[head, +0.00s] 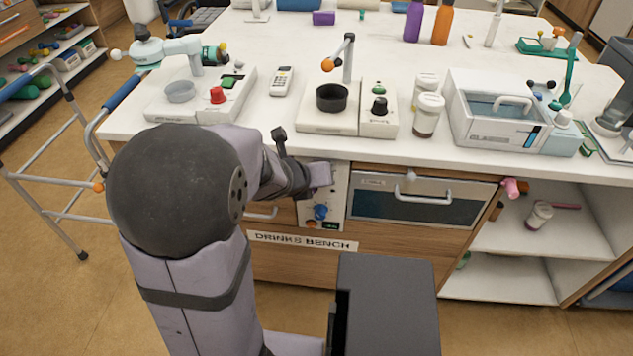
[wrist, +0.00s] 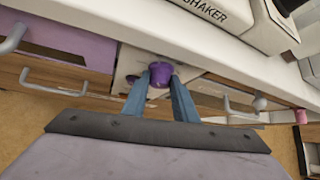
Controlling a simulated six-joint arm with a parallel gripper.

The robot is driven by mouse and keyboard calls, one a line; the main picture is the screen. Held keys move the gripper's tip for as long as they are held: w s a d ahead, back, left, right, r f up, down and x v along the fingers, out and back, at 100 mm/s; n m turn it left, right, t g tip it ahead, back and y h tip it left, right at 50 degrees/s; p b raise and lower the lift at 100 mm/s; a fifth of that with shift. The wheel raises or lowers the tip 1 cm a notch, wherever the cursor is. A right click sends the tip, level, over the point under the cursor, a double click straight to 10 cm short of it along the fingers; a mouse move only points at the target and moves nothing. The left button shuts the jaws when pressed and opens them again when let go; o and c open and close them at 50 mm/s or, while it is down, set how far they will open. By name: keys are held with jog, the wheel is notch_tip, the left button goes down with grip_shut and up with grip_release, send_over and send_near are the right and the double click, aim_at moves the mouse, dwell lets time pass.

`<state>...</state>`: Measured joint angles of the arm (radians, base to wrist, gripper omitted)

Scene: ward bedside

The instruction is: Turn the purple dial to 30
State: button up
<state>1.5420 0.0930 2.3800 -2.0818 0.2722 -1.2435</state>
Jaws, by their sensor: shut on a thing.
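The purple dial (wrist: 161,72) is on a pale panel in the bench front, under the worktop's edge. In the wrist view my gripper (wrist: 160,84) has its two blue fingers on either side of it, shut on it. In the head view my gripper (head: 318,176) reaches the upper part of the pale panel (head: 338,190), and the dial is hidden behind it. I cannot read the dial's scale or pointer in either view.
A blue knob (head: 320,211) is below my gripper on the same panel. To the right is a drawer-like door with a bar handle (head: 422,197). Above, on the worktop, stand a white machine with a black knob (head: 379,106) and white-lidded jars (head: 428,112).

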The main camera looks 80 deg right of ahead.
jog(key=shift+s+f+m+t+b, duration=0.1)
jog(key=shift+s+m+t+b, duration=0.15)
jog(key=shift+m+t+b, duration=0.75)
jog(key=shift+s+m+t+b, duration=0.2)
jog(key=shift+m+t+b, duration=0.3)
jog(key=shift+t+b, duration=0.95)
jog(key=shift+t+p, duration=0.4)
jog(key=shift+t, duration=0.05)
jog(key=o, duration=1)
jog(key=shift+o, duration=0.2)
jog(key=shift+w+g, duration=0.15)
jog(key=shift+g, duration=0.15)
